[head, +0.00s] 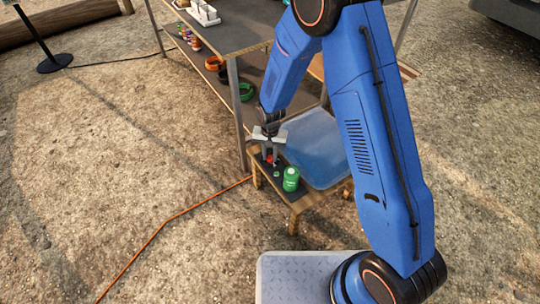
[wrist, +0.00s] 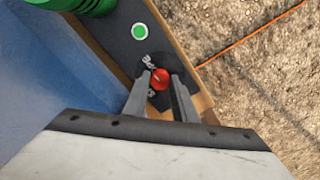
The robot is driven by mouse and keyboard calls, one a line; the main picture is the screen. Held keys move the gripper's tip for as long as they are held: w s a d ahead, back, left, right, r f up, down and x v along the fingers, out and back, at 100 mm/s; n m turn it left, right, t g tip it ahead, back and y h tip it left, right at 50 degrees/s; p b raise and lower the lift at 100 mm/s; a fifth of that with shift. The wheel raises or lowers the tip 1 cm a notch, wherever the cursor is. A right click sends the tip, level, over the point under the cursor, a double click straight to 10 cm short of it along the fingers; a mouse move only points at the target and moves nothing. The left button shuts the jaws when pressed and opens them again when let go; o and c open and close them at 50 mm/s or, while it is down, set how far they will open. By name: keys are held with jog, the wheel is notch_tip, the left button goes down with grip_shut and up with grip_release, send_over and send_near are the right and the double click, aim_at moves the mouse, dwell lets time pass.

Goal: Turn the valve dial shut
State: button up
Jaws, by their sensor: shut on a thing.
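The valve dial (wrist: 160,78) is a small red knob on a dark round plate (wrist: 147,66) with pale markings, set on a low wooden stand. My gripper (wrist: 161,85) is around the red dial, one finger on each side, shut on it. In the head view my gripper (head: 270,158) points down at the near left part of the stand, and a little red of the dial shows between the fingers. The markings on the plate are too small to read, so the dial's setting cannot be told.
A green can (head: 291,179) stands close to the right of my gripper. A green round button with a white rim (wrist: 140,31) is near the dial. A blue translucent bin (head: 318,150) is behind. An orange cable (head: 165,225) runs along the ground. A shelved table (head: 230,32) stands beyond.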

jog(key=n, duration=0.8)
jog(key=shift+n, duration=0.3)
jog(key=n, duration=0.4)
jog(key=shift+n, duration=2.1)
jog(key=o, duration=1)
jog(key=shift+o, duration=0.2)
jog(key=shift+r, duration=0.1)
